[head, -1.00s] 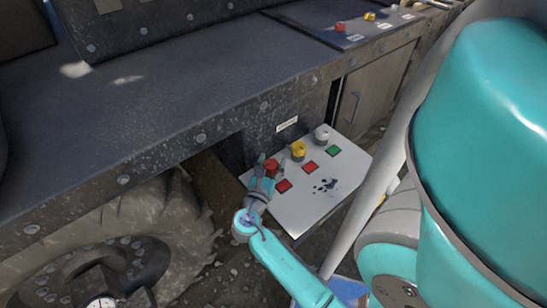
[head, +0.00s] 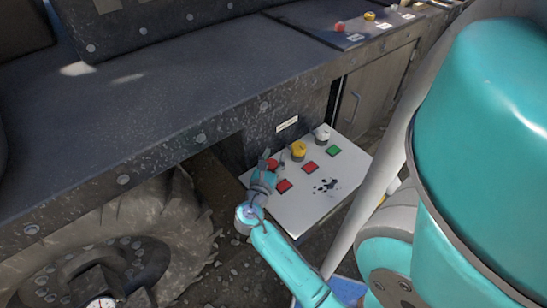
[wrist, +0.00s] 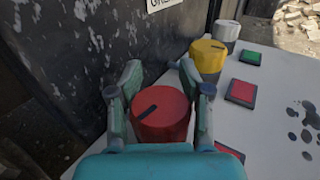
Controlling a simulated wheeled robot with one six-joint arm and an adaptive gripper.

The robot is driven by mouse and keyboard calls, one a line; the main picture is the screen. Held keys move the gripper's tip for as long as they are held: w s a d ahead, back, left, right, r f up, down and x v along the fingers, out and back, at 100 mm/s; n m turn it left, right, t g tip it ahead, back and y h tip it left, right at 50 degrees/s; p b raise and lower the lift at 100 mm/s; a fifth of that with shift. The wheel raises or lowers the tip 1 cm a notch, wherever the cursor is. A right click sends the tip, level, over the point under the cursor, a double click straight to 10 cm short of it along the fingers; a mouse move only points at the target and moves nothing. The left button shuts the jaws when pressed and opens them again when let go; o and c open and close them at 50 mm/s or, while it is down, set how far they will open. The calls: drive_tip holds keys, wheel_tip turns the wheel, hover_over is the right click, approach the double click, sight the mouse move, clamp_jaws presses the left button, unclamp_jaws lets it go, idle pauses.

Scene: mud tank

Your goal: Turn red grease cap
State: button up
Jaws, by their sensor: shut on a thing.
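The red grease cap (wrist: 162,118) is a round red knob with a dark line mark on its top, seen large in the wrist view. The mark slants up to the right. My gripper (wrist: 160,100) has one finger on each side of the cap and is shut on it. In the head view the cap (head: 272,164) shows only partly behind my gripper (head: 267,170). The cap stands at the left end of a row on a white panel (head: 290,210).
A yellow cap (head: 298,149) and a white cap (head: 321,134) stand further along the row. Two red squares (head: 284,186) and a green square (head: 333,151) lie in front of them. A dark wall (wrist: 70,60) rises close behind the cap. A large tyre (head: 170,230) is at the left.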

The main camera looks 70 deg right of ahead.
drive_tip(key=shift+m+g, duration=0.5)
drive_tip(key=shift+g, duration=0.3)
drive_tip(key=m+g, duration=0.1)
drive_tip(key=g, duration=0.1)
drive_tip(key=m+g+y, duration=0.1)
drive_tip(key=m+g, duration=0.1)
drive_tip(key=s+m+g+y, duration=0.1)
drive_tip(key=g, duration=0.2)
drive_tip(key=shift+a+m, duration=0.2)
drive_tip(key=shift+m, duration=0.1)
drive_tip(key=m+g+y, duration=0.2)
drive_tip(key=g, duration=0.1)
drive_tip(key=m+g+y, duration=0.2)
drive_tip(key=shift+s+a, duration=0.3)
drive_tip(key=shift+s, duration=0.1)
drive_tip(key=shift+m+g+y, duration=0.6)
idle(0.9)
drive_tip(key=o, duration=0.9)
drive_tip(key=shift+s, duration=0.1)
